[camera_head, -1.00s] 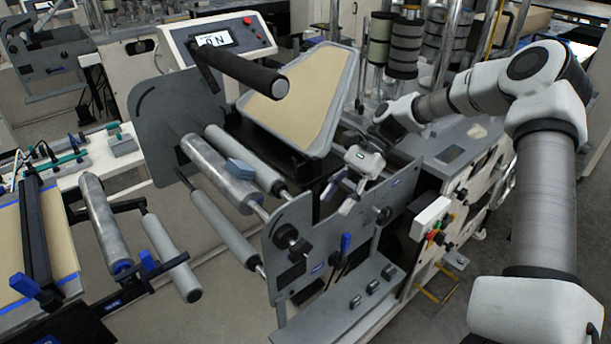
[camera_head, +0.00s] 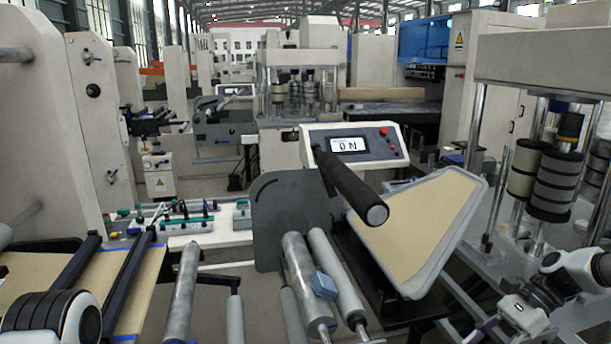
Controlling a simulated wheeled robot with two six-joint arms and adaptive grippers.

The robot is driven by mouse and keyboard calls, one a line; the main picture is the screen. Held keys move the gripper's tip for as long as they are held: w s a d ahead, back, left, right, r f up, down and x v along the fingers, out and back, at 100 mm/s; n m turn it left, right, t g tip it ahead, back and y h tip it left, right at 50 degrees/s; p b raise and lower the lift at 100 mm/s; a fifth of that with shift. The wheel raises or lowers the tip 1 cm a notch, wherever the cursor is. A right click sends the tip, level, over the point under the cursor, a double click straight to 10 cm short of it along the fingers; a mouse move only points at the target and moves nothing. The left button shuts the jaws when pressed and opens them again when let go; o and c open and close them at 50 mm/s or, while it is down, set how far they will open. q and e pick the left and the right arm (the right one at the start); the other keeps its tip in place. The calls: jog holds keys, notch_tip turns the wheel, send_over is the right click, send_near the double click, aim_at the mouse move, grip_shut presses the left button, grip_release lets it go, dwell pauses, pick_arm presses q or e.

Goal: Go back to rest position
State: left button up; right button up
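The pictures show no separate task object. My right arm's wrist (camera_head: 525,312) shows at the lower right, in front of the machine. My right gripper (camera_head: 490,328) is partly visible there, low and close to the bottom edge. Its fingers are too small and too cut off to tell open from shut, and I see no object held. A dark ribbed, rounded joint (camera_head: 45,318) at the bottom left looks like part of my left arm. My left gripper is not in view.
The machine's display panel (camera_head: 352,145) reads ON. A black handle bar (camera_head: 350,187) sticks out before it. A tilted grey tray (camera_head: 478,222) with a tan surface stands right of centre. Metal rollers (camera_head: 305,280) lie at the bottom centre. A tool-covered bench (camera_head: 190,222) is behind, left.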

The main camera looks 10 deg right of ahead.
jog(key=s+a+f+n+g+h+b, duration=0.1)
jog(key=s+a+f+n+h+b, duration=0.25)
jog(key=s+f, duration=0.65)
jog(key=s+a+f+n+g+h+p, duration=0.1)
jog(key=s+a+f+n+g+h, duration=0.15)
jog(key=s+a+f+n, duration=0.5)
jog(key=s+a+f+n+h+b, duration=0.15)
jog(key=s+a+f+h, duration=0.3)
jog(key=s+f, duration=0.8)
jog(key=w+f+n+t, duration=0.2)
jog(key=w+n+t, duration=0.2)
jog(key=w, duration=0.4)
jog(key=shift+w+d+f+t+y, duration=0.15)
jog(key=shift+w+f+t+y, duration=0.05)
jog(key=shift+w+t+y, duration=0.15)
